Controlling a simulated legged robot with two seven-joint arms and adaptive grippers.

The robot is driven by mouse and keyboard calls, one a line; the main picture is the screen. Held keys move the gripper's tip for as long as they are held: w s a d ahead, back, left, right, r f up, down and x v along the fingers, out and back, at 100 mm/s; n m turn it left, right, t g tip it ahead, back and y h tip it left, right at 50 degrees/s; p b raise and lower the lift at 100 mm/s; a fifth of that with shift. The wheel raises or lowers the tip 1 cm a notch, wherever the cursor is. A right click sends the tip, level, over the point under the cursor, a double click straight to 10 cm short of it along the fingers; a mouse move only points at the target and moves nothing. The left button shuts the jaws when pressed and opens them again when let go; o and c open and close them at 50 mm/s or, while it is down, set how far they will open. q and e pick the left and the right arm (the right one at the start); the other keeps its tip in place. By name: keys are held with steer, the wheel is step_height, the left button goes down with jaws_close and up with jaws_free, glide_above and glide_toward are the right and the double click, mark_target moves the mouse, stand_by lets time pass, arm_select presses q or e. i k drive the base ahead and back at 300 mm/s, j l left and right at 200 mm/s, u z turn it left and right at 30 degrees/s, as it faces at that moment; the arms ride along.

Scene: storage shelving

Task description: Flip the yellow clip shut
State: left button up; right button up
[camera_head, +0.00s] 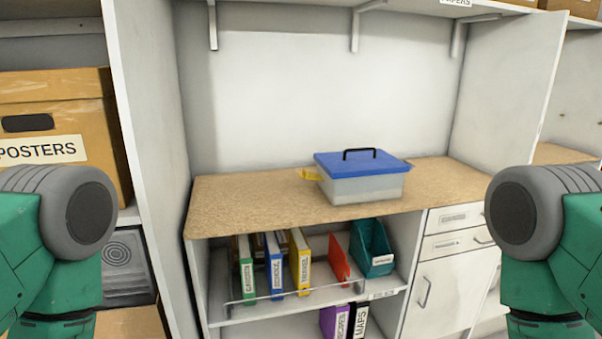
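A clear plastic box (362,188) with a blue lid (358,164) and a black handle stands on the brown countertop. The yellow clip (311,174) is on the box's left end and sticks outward, away from the wall of the box. Another small clip shows at the lid's right end, but its colour is hard to tell. My two green and grey arms show at the left and right edges of the view. Neither gripper is in view. No part of my arms touches the box.
The countertop (240,201) is clear around the box. Binders and a teal file holder (375,250) stand on the shelf below. White side panels flank the counter, with drawers (457,217) at the right. A cardboard box labelled POSTERS (58,125) is at the left.

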mark_target(310, 176)
steer(key=i+l+u, duration=0.2)
steer(key=i+l, duration=0.2)
steer(key=i+l+u, duration=0.2)
steer(key=i+l, duration=0.15)
steer(key=l, duration=0.15)
